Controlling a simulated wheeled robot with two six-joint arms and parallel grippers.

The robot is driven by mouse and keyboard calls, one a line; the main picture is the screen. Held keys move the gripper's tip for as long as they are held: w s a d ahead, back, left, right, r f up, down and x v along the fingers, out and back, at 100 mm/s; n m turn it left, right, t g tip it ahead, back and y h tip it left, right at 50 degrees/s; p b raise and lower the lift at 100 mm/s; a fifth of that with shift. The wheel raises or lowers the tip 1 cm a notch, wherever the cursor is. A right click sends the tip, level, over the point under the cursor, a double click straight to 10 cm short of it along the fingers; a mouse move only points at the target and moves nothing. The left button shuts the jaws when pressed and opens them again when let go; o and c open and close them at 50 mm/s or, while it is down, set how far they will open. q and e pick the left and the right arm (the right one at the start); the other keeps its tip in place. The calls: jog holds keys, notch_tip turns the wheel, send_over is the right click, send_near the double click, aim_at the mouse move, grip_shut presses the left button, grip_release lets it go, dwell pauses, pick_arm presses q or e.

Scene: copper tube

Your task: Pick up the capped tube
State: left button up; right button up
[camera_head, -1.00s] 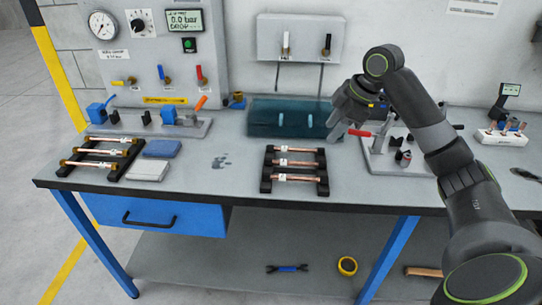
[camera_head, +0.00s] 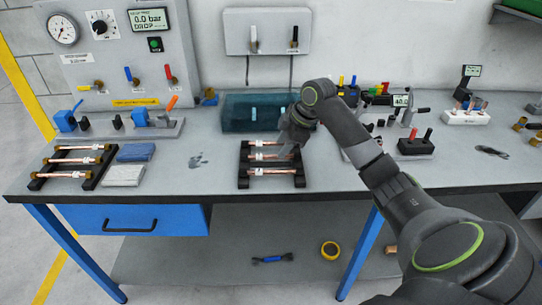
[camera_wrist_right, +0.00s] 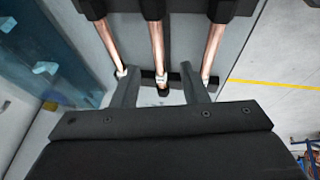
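A black rack (camera_head: 244,168) at the middle of the bench holds three copper tubes with white tags. The front tube (camera_head: 271,171) shows clearly; the other two are partly covered by my right gripper (camera_head: 288,146), which is over the rack's right half. In the right wrist view my right gripper (camera_wrist_right: 160,82) is open and empty, its fingers on either side of the middle tube (camera_wrist_right: 157,45). Whether the fingers touch it, I cannot tell. Another black rack (camera_head: 98,170) at the left holds three more tubes. Which tube is capped is too small to tell. My left gripper is not in view.
A teal see-through box (camera_head: 240,113) stands right behind the middle rack. A blue pad (camera_head: 136,151) and a grey pad (camera_head: 123,175) lie beside the left rack. A black block with levers (camera_head: 416,147) stands to the right. The bench front between the racks is clear.

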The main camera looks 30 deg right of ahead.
aim_at(271, 157)
jog(key=x, duration=0.4)
jog(key=shift+w+f+p, duration=0.15)
jog(key=shift+f+p, duration=0.05)
jog(key=shift+p, duration=0.2)
jog(key=shift+c, duration=0.4)
grip_shut()
